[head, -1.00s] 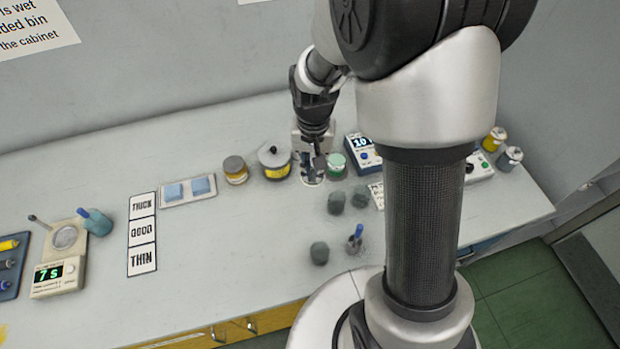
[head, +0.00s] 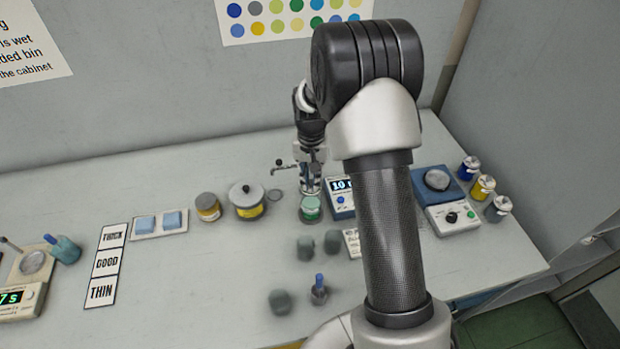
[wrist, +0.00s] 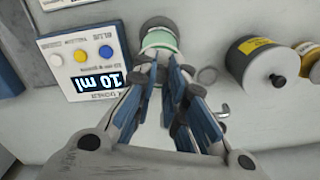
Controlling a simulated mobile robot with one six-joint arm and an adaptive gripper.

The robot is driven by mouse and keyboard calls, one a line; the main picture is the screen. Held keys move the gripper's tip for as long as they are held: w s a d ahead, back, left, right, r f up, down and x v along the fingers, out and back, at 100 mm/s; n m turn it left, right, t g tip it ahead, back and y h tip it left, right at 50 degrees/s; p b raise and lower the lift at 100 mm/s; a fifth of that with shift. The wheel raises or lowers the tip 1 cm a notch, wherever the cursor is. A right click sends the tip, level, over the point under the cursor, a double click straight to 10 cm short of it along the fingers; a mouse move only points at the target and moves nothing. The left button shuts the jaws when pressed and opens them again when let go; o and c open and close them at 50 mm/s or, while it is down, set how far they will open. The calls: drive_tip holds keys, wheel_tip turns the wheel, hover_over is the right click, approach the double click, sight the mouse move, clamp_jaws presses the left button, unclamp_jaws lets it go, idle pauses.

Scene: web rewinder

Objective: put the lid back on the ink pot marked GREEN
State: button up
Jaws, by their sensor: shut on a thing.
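The green ink pot (head: 310,210) stands on the bench near the back, left of the 10 ml unit. It also shows in the wrist view (wrist: 160,40), just beyond my fingertips. My gripper (head: 311,190) points down directly over the pot. In the wrist view its fingers (wrist: 165,65) are closed together on a small part at the pot's near end, which I take to be the lid's knob. The fingers hide most of the lid. I cannot tell whether the lid touches the pot's rim or sits level.
The 10 ml unit (head: 341,198) stands close on the right. A lidded yellow pot (head: 247,200) and a smaller jar (head: 208,207) stand left, with a flat ring (head: 273,195) between pots. Dark cups (head: 305,247) stand in front.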

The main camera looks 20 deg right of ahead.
drive_tip(key=shift+f+b, duration=1.55)
drive_tip(key=shift+f, duration=1.15)
drive_tip(key=shift+f, duration=0.15)
idle(0.5)
drive_tip(key=o, duration=0.8)
drive_tip(key=shift+o, duration=0.4)
drive_tip(key=o, duration=0.4)
drive_tip(key=shift+r+p, duration=2.7)
drive_tip(key=shift+r, duration=0.85)
